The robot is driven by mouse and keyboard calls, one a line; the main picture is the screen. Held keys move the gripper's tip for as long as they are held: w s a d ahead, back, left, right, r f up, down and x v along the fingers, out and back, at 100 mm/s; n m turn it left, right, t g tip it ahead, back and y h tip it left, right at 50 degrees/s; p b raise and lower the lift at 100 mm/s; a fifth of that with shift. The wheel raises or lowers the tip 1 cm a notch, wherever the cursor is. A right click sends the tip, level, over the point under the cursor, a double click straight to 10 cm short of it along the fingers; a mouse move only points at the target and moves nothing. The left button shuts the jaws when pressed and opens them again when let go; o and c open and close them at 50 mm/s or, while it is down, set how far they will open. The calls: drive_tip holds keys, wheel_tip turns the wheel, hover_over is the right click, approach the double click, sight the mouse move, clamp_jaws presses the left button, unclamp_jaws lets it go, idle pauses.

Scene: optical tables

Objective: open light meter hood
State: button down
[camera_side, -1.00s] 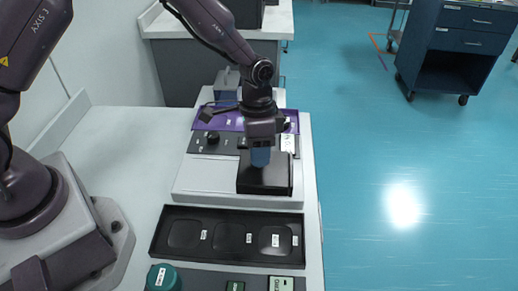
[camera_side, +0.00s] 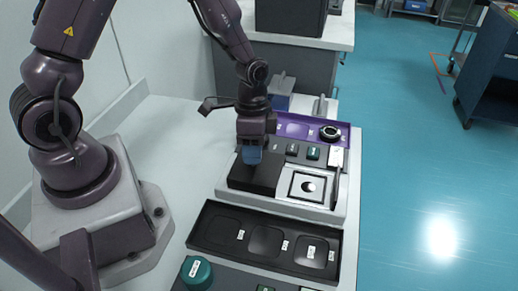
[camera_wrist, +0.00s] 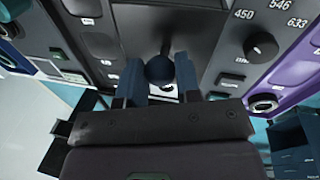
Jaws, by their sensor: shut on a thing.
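The light meter (camera_side: 285,205) is a pale housing with a dark control strip along its far side. Its hood (camera_side: 255,180) is a flat black cover over the left part of the housing. My gripper (camera_side: 251,156) is over the hood. Its blue fingers are shut on the hood's round dark knob (camera_wrist: 160,69), seen between them in the wrist view. The fingers and palm hide part of the hood.
A black tray with shallow pockets (camera_side: 264,242) lies in front of the meter. A teal knob (camera_side: 196,271) is at the near edge. A purple panel with a round dial (camera_side: 330,132) is behind. The white bench at left is clear.

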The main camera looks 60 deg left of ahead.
drive_tip(key=c, duration=0.8)
unclamp_jaws()
drive_tip(key=shift+s+a, duration=0.15)
drive_tip(key=r, duration=0.4)
drive_tip(key=w+a+r, duration=0.1)
drive_tip(key=r, duration=0.3)
drive_tip(key=a+r, duration=0.1)
drive_tip(key=r, duration=0.3)
drive_tip(key=shift+w+r, duration=0.2)
drive_tip(key=shift+r, duration=0.2)
drive_tip(key=s+r+n+t, duration=0.2)
drive_tip(key=s+r, duration=0.2)
drive_tip(key=s+r+n+t+y, duration=0.1)
drive_tip(key=s+r+n+t, duration=0.1)
drive_tip(key=s+r, duration=0.2)
drive_tip(key=s+r+n+t, duration=0.2)
drive_tip(key=s+r, duration=0.3)
drive_tip(key=shift+r+n+t+y, duration=0.1)
drive_tip(key=shift+n+t+y, duration=0.3)
